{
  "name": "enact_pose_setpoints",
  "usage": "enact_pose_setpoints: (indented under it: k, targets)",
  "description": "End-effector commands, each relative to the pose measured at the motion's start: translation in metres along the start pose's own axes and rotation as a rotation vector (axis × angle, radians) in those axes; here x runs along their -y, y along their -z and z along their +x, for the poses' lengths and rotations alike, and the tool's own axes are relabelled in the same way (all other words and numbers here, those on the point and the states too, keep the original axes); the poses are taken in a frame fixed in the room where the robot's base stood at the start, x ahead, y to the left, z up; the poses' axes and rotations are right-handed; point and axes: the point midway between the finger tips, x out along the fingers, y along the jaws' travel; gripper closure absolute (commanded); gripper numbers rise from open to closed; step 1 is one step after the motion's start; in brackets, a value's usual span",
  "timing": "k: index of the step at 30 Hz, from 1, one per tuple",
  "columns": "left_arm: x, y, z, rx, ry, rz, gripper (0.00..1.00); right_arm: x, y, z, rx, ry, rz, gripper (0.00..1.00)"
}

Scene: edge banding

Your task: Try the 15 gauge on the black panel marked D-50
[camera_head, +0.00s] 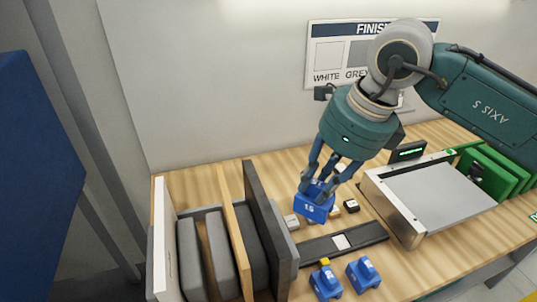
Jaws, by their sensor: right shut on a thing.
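The blue gauge marked 15 (314,209) hangs in my right gripper (325,182), whose fingers point down and are shut on it. It is above the table, behind the dark strip, and just right of the upright panels. The black panel (262,205) stands upright as the rightmost tall panel in the rack at the left. A D-50 mark cannot be read on it. The gauge is apart from this panel, to its right. My left gripper is not in view.
Two more blue gauges (325,282) (363,274) stand at the table's front. A dark strip (365,236) with a white tag lies behind them. A metal-topped unit (440,190) and green blocks (489,170) stand at right. Small blocks (351,206) lie near the held gauge.

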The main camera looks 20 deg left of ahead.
Motion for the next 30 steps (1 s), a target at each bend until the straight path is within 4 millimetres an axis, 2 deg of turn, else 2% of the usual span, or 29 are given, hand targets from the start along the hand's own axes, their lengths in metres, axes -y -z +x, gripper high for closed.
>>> enact_pose_setpoints:
  k: [1, 6, 12, 20, 30]
  targets:
    - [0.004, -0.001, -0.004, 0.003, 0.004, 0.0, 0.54, -0.009, -0.016, -0.006, 0.0, 0.028, 0.072, 1.0]
    - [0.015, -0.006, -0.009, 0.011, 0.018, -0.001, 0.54, -0.03, -0.055, -0.018, -0.002, 0.118, 0.361, 1.0]
    - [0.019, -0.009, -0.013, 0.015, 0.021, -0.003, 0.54, -0.047, -0.082, -0.027, -0.005, 0.184, 0.584, 1.0]
    - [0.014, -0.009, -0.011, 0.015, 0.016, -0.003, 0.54, -0.051, -0.086, -0.025, -0.007, 0.2, 0.651, 1.0]
    - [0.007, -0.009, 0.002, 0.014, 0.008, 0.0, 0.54, -0.051, -0.078, 0.0, -0.007, 0.199, 0.649, 1.0]
